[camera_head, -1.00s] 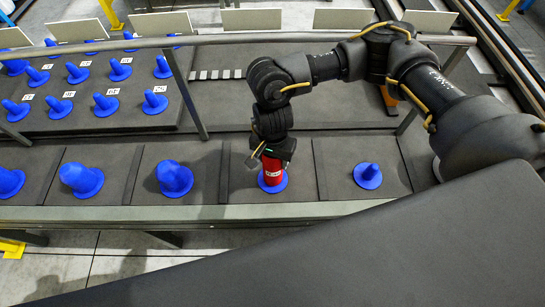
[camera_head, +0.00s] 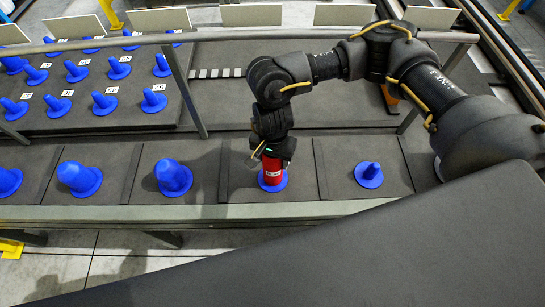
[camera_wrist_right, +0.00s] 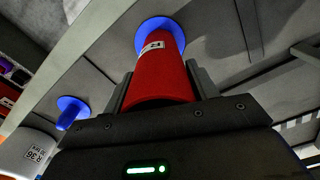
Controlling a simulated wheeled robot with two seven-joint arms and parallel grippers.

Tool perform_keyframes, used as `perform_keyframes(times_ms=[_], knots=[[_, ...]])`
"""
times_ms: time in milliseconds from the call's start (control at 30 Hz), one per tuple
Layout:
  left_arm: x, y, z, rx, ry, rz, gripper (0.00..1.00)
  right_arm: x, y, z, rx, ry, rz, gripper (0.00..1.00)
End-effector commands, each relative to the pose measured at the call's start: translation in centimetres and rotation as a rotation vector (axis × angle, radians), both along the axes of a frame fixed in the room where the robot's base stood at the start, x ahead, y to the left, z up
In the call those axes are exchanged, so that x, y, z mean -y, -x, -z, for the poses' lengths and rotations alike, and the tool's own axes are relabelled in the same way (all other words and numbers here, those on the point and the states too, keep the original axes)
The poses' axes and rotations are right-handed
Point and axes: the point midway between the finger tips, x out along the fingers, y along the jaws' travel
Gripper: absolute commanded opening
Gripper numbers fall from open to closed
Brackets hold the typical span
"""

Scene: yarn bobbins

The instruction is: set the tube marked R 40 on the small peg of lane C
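The red tube (camera_head: 272,179) stands upright at a blue flanged peg (camera_head: 286,184) in the front row of lanes; only the peg's flange shows below it. In the right wrist view the red tube (camera_wrist_right: 160,78) runs between my fingers toward the blue flange (camera_wrist_right: 178,27). Its white label is too small to read surely. My right gripper (camera_head: 270,163) is around the upper part of the tube, one finger on each side, seemingly touching it. I cannot tell whether the tube rests fully on the flange. My left gripper is not in view.
A small bare blue peg (camera_head: 369,174) stands in the lane to the right. Larger blue pegs (camera_head: 173,176) stand in lanes to the left. A board with several labelled blue pegs (camera_head: 103,102) lies behind a grey rail (camera_head: 185,90). A white item marked R 36 (camera_wrist_right: 30,155) shows at lower left.

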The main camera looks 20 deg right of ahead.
Motion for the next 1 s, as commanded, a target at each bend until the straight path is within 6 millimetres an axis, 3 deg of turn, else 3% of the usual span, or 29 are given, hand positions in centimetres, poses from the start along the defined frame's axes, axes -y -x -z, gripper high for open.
perform_keyframes(times_ms=[167,533,1000], knots=[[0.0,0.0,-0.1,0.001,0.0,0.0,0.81,0.0,0.0,0.0,0.0,0.0,0.0,0.8],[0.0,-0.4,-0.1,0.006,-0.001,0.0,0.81,0.0,0.0,0.0,-0.001,0.001,0.0,0.8],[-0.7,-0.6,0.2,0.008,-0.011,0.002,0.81,0.0,-0.1,-8.9,0.004,0.0,-0.002,0.8]])
